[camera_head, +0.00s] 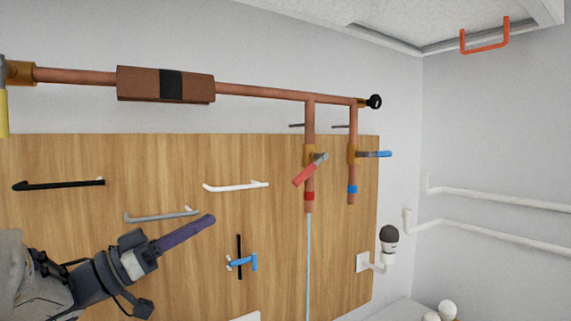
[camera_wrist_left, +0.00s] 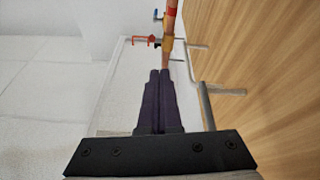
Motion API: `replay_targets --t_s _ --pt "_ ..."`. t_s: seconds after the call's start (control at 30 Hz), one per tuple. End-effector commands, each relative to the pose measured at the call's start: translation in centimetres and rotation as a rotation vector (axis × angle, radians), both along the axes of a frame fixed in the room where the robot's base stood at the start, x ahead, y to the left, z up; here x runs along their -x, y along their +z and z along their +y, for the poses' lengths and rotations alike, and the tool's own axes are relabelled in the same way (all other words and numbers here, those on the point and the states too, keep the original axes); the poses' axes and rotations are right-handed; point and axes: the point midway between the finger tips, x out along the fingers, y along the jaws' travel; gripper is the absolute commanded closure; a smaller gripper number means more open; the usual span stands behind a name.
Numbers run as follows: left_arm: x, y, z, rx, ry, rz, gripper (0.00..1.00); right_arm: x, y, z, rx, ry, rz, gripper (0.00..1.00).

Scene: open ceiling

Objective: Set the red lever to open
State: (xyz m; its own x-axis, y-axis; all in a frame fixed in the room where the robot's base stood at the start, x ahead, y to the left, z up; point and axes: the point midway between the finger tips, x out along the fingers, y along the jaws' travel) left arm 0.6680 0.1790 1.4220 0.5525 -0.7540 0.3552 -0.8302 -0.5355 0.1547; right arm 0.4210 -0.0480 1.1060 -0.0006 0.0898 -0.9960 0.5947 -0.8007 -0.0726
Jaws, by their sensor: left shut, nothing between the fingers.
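The red lever (camera_head: 304,174) sits on a brass valve of the left copper drop pipe (camera_head: 310,124). It slants from the valve down to the left, neither in line with the pipe nor square to it. A thin pale blue line (camera_head: 308,265) runs down below that pipe's end. My left gripper (camera_head: 212,219) is at lower left, shut and empty, its purple fingers pointing up and right, apart from the lever. The shut fingers (camera_wrist_left: 160,75) also show in the left wrist view, with a pipe beyond them. My right gripper is not in view.
A blue lever (camera_head: 376,154) sticks out right from the neighbouring pipe. A white bar (camera_head: 236,187), a grey bar (camera_head: 160,216) and a blue tap-like fitting (camera_head: 243,262) are on the wooden panel (camera_head: 90,155). A white pipe with a black-topped fitting (camera_head: 388,238) stands at right.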

Motion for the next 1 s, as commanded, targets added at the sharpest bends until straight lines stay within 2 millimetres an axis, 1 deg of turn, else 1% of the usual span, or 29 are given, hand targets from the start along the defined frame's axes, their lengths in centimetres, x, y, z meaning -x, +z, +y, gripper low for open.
replay_targets --t_s 0.03,0.1,0.17,0.27,0.37,0.8,1.0 --pt "0.7 0.4 0.7 0.007 -0.021 -0.001 1.00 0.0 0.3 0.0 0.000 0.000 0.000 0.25" --pt "1.3 0.6 1.0 0.015 -0.047 -0.002 1.00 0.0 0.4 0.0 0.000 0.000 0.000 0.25" --pt "1.5 0.8 1.0 0.016 -0.057 -0.003 1.00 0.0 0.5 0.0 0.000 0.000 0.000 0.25" --pt "1.2 1.3 0.4 0.018 -0.061 -0.003 1.00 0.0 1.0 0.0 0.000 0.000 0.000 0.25" --pt "0.4 2.1 -0.9 0.017 -0.061 -0.003 1.00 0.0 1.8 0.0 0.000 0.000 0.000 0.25" --pt "-4.6 5.8 -8.6 0.017 -0.063 -0.003 1.00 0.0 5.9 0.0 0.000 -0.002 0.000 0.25" --pt "-6.7 7.2 -11.8 0.016 -0.061 -0.003 1.00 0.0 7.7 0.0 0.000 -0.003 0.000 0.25"
